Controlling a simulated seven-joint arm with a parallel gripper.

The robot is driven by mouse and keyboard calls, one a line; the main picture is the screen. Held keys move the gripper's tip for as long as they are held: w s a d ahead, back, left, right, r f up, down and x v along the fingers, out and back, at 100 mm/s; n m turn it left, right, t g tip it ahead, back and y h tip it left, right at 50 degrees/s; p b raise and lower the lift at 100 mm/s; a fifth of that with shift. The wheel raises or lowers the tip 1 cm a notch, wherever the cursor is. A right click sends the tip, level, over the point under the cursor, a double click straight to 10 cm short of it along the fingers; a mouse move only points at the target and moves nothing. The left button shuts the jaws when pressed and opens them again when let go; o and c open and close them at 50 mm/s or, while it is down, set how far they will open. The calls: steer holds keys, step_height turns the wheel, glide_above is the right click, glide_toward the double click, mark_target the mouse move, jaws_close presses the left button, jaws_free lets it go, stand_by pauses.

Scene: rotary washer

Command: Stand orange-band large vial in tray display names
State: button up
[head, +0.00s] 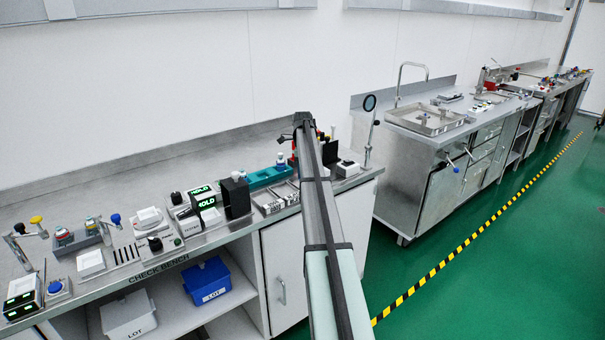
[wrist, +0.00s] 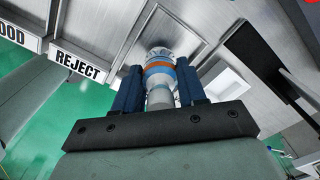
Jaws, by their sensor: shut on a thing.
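In the wrist view, my gripper (wrist: 157,74) is shut on a vial (wrist: 158,66) with an orange band, a blue band and a clear end. The vial lies between the two dark blue fingers. Beyond it are metal trays, one labelled REJECT (wrist: 80,64) and another labelled GOOD (wrist: 14,35). I cannot tell whether the vial touches the tray surface. In the head view, my gripper (head: 303,122) is at the bench's right part and the vial in it cannot be made out.
A teal rack (head: 268,176) with vials stands behind the trays. A black box (head: 235,196) stands to their left. A white square dish (wrist: 226,82) and a black panel (wrist: 258,55) lie right of the vial in the wrist view.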

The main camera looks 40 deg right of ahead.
steer(key=shift+f, duration=0.6)
steer(key=shift+f, duration=0.15)
steer(key=o, duration=1.1)
steer(key=shift+o, duration=0.2)
step_height(320, 180, up, 12)
steer(key=shift+r, duration=0.2)
